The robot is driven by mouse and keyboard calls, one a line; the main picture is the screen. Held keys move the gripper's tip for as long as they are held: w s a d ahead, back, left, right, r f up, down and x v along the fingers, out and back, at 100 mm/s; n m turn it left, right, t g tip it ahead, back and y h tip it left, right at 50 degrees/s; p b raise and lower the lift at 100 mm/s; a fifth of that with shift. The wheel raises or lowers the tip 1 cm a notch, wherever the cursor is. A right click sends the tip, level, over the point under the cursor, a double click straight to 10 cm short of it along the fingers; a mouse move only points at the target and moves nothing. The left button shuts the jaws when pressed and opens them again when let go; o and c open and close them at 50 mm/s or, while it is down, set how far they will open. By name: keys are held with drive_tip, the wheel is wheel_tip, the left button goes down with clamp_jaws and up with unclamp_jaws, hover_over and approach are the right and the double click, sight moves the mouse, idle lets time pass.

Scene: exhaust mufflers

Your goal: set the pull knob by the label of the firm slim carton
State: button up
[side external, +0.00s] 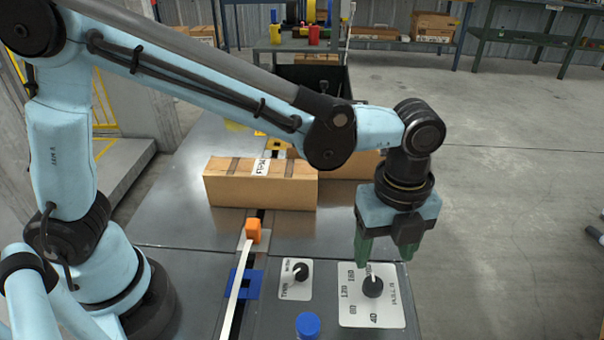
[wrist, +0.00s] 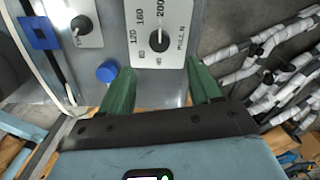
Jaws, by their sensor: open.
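The pull knob (side external: 373,287) is a black dial with a white pointer on a white plate (side external: 352,317) marked "PULL N" with numbers around it. It also shows in the wrist view (wrist: 157,37), its pointer toward the 200 side. My open, empty gripper (side external: 385,252) hangs above the knob with green fingers pointing down; the wrist view (wrist: 160,80) shows the knob beyond the fingertips, untouched. A long brown carton (side external: 240,190) lies on the bench with a white label (side external: 261,167) on top, too small to read surely. A second carton (side external: 350,166) behind is partly hidden by my arm.
A smaller "TURN" knob (side external: 301,272) sits left of the pull knob. A blue button (side external: 308,324) stands in front. An orange piece (side external: 253,230) sits on a white strip at the left. A dark bin (side external: 315,80) is at the bench's far end.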

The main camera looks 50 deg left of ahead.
sight(374, 285)
wheel_tip(374, 285, down, 9)
drive_tip(key=shift+r, duration=0.2)
idle(0.3)
drive_tip(key=c, duration=1)
drive_tip(key=shift+c, duration=0.2)
